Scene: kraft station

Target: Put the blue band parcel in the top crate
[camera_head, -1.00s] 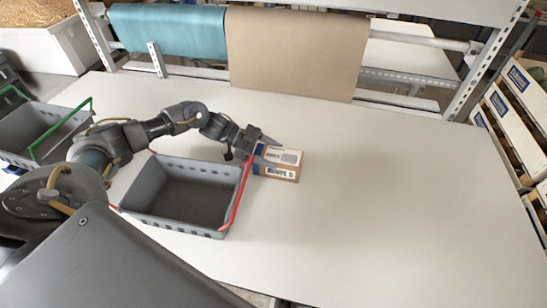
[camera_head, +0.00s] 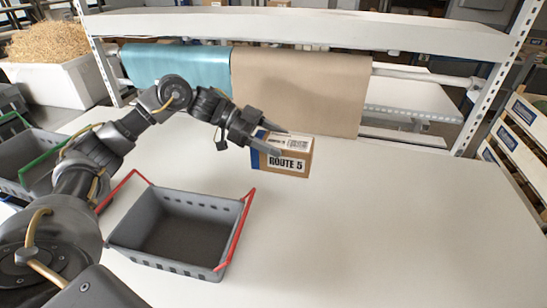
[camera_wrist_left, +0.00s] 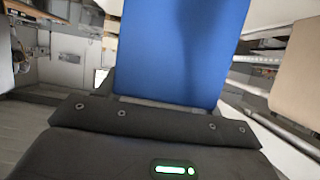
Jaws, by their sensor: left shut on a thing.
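The blue band parcel (camera_head: 283,158) is a brown box with a blue end and a "ROUTE 5" label. My left gripper (camera_head: 276,142) is shut on it and holds it up above the table, behind and to the right of the red-handled crate. In the left wrist view, the parcel's blue face (camera_wrist_left: 185,45) fills the upper middle. A grey crate with red handles (camera_head: 178,268) stands empty on the table. Another grey crate with a green handle (camera_head: 25,150) is at the far left, partly hidden by my left arm. Which one is the top crate I cannot tell. My right gripper is out of view.
The white table (camera_head: 390,230) is clear to the right. Teal (camera_head: 180,70) and brown (camera_head: 300,90) rolls hang along the back under a shelf (camera_head: 300,27). White-fronted bins (camera_head: 515,120) stand at the right. A container of straw-coloured filling (camera_head: 55,90) is at the back left.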

